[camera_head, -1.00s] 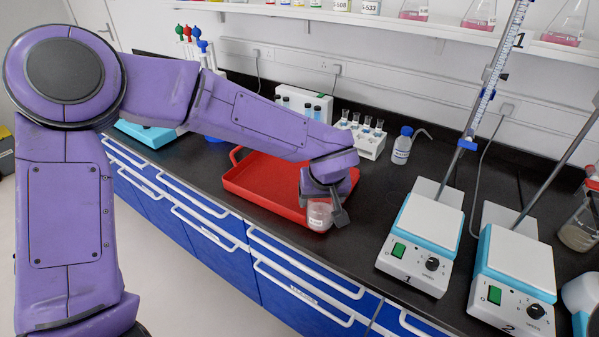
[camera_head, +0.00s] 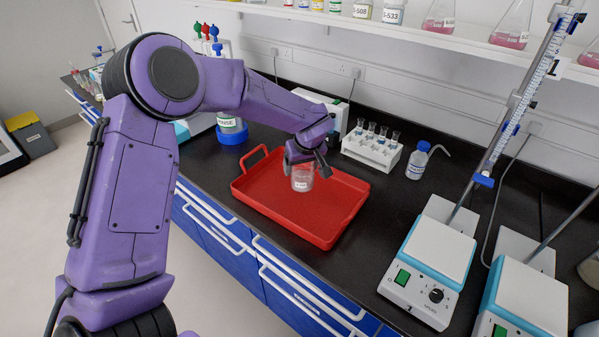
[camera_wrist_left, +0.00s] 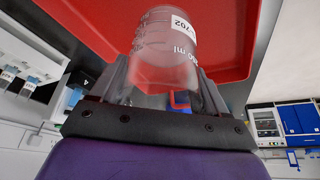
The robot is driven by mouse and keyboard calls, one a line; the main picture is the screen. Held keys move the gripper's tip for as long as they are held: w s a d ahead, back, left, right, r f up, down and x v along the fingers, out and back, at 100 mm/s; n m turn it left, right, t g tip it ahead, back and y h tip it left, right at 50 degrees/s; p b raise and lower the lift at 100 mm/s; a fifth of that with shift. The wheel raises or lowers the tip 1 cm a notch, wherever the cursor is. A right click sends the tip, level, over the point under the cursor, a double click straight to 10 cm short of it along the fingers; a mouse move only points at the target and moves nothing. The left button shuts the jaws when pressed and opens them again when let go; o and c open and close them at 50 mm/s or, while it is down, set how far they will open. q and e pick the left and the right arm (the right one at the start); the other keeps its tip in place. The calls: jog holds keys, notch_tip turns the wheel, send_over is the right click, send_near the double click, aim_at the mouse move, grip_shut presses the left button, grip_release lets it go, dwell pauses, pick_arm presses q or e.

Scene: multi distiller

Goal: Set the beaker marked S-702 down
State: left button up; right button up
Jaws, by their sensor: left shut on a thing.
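The beaker marked S-702 (camera_head: 302,180) is clear glass with a white label and stands about upright over the red tray (camera_head: 318,233). In the left wrist view the beaker (camera_wrist_left: 165,60) shows the end of its label, "702", and its printed scale. My left gripper (camera_head: 306,166) is shut on the beaker, with a finger on each side of it. It also shows in the left wrist view (camera_wrist_left: 165,95). I cannot tell whether the beaker's base touches the tray floor. My right gripper is not in view.
A white rack of tubes (camera_head: 371,148) and a wash bottle (camera_head: 418,160) stand behind the tray. Hotplate stirrers (camera_head: 430,260) stand at the right. A bottle in a blue ring (camera_head: 231,134) stands to the left. The tray's right part is empty.

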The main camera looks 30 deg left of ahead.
pick_arm(q)
jog(key=x, duration=0.6)
jog(key=shift+w+a+p, duration=0.15)
jog(key=shift+w+p, duration=0.1)
jog(key=shift+p, duration=0.15)
jog(key=shift+f, duration=0.4)
jog(key=shift+f, duration=0.1)
jog(key=o, duration=1.3)
jog(key=b+v, duration=0.1)
jog(key=v, duration=1.1)
